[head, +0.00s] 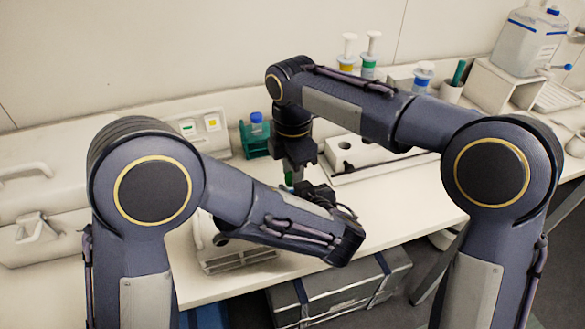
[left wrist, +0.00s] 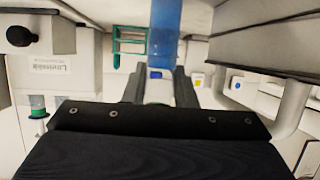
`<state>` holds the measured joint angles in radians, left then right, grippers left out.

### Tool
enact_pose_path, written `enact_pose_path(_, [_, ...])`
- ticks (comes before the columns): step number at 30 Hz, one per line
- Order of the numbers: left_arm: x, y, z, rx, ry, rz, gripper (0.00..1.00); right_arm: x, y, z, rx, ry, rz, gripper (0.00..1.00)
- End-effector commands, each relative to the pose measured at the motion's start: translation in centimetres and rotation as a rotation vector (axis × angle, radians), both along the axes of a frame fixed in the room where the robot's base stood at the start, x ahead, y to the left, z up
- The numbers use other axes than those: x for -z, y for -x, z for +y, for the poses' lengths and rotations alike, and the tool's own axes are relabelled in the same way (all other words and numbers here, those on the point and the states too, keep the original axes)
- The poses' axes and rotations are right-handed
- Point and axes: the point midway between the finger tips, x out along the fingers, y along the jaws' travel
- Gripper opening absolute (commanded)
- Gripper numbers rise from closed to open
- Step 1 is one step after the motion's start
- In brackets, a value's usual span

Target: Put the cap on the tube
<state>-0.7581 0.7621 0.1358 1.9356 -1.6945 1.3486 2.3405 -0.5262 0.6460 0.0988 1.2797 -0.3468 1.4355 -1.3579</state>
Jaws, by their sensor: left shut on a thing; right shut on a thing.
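My left gripper (head: 297,190) reaches in from the left, low over the bench. In the left wrist view its fingers (left wrist: 160,88) are shut around a blue tube (left wrist: 165,35), which runs up out of the frame. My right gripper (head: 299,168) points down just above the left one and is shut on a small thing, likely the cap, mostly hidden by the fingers. A narrow green piece (head: 289,178) shows between the two grippers. I cannot tell whether it belongs to tube or cap, nor whether the two touch.
A green rack (head: 246,141) with a blue-topped item (head: 257,123) stands behind the grippers. A white device with coloured buttons (head: 200,129) is behind left. A pale box (head: 352,150) lies behind right. A white vented unit (head: 235,258) stands near the bench's front edge.

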Motion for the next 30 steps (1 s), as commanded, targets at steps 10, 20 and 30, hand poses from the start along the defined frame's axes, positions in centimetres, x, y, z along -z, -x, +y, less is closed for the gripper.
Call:
enact_pose_path(10, [0.0, 0.0, 0.0, 0.000, 0.000, 0.000, 0.00, 0.7, 0.0, 0.0, 0.000, 0.000, 0.000, 0.09])
enact_pose_path(20, [0.0, 0.0, 0.1, -0.001, 0.000, 0.000, 0.00, 0.7, 0.1, 0.0, -0.001, 0.000, 0.002, 0.52])
enact_pose_path(30, [0.1, -0.1, 0.2, -0.004, -0.001, 0.002, 0.00, -2.4, 0.1, 0.1, -0.002, -0.002, 0.001, 0.52])
